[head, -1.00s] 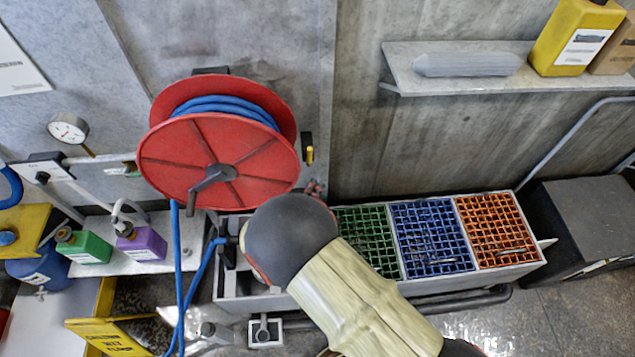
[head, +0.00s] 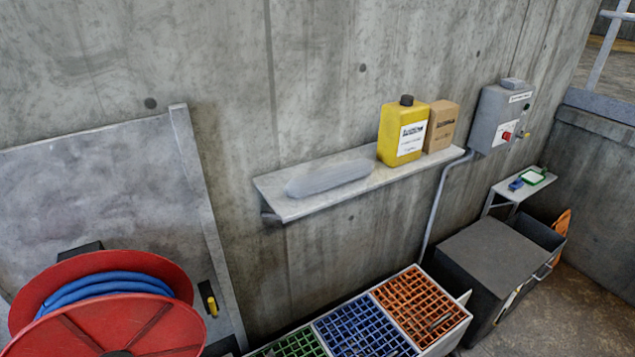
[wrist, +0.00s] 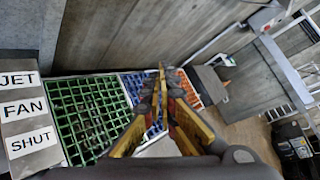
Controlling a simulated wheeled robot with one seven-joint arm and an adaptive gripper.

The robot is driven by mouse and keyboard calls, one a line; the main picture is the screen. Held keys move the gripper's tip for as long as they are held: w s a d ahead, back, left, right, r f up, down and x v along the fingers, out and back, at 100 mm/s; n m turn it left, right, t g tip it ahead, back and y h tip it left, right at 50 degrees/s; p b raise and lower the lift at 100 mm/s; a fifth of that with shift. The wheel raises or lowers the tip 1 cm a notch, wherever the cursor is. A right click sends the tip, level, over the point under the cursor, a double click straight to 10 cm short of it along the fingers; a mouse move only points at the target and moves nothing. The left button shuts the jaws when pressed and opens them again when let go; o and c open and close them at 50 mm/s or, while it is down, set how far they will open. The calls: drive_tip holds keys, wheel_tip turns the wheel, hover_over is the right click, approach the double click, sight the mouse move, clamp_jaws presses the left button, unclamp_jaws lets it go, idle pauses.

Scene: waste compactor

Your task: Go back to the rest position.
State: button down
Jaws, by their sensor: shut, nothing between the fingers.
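My gripper (wrist: 160,95) shows in the wrist view, its yellow and grey fingers together and nothing between them. It points toward the row of grated bins, apart from them as far as I can tell. The arm and gripper do not show in the head view.
The green (head: 290,346), blue (head: 365,330) and orange (head: 420,303) grates stand along the wall. A red hose reel (head: 120,320) is at lower left. A shelf (head: 290,208) holds a yellow jug (head: 403,135) and a brown box (head: 441,127). A dark cabinet (head: 490,255) and control box (head: 500,118) are right.

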drive_tip(key=s+d+r+m+g+h+b, duration=0.1)
drive_tip(key=s+d+r+m+g, duration=0.4)
drive_tip(key=d+m, duration=0.55)
drive_tip(key=s+d+r+m+g, duration=0.4)
drive_tip(key=d+r+m+g, duration=0.25)
drive_tip(key=m, duration=0.65)
drive_tip(key=s+d+r+m+t+y+b, duration=0.3)
drive_tip(key=d+r+m+y, duration=0.2)
drive_tip(key=d+r+m, duration=1)
drive_tip(key=shift+s+r+m+t+y, duration=0.4)
drive_tip(key=shift+r+m, duration=0.75)
drive_tip(key=shift+r, duration=0.25)
